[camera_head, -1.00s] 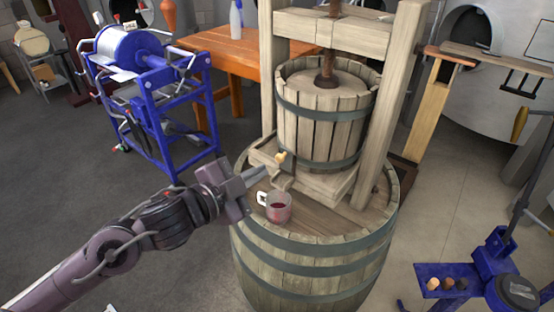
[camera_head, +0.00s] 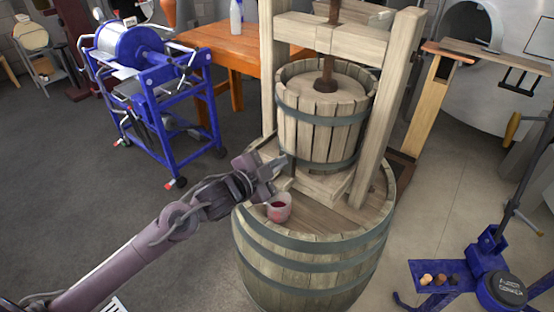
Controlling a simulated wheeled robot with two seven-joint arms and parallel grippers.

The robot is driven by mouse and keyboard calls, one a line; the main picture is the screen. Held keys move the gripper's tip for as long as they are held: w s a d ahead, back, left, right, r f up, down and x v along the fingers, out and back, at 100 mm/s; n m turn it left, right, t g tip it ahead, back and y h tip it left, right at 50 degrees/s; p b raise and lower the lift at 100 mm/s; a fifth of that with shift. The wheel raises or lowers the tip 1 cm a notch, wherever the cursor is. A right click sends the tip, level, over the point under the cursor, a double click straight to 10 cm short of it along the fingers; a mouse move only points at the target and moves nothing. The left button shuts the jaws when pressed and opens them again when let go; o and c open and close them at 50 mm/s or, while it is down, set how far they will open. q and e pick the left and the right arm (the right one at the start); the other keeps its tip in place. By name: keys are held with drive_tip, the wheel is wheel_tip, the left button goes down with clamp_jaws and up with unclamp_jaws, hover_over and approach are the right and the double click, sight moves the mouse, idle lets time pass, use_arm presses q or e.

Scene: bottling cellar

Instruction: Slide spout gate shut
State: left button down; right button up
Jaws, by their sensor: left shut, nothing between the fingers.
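The wooden basket press (camera_head: 322,135) stands on top of a barrel (camera_head: 310,262). Its spout is at the front left of the press base, mostly covered by my left gripper. The light knob of the spout gate cannot be made out behind the gripper. My left gripper (camera_head: 277,164) is shut and empty, with its tips at the spout area by the basket's lower left. I cannot tell whether it touches the gate. A glass mug (camera_head: 279,208) with red liquid stands on the barrel top below the spout, just under my gripper. My right gripper is not in view.
A blue machine on a wheeled frame (camera_head: 158,105) stands at the left, before an orange wooden table (camera_head: 228,55). A blue floor stand (camera_head: 488,262) with several corks on its plate is at the lower right. The press posts rise close beside the spout.

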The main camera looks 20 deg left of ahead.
use_arm(q)
drive_tip(key=shift+w+f, duration=0.1)
wheel_tip(320, 180, down, 4)
drive_tip(key=shift+r+b, duration=0.25)
drive_tip(key=shift+b, duration=1)
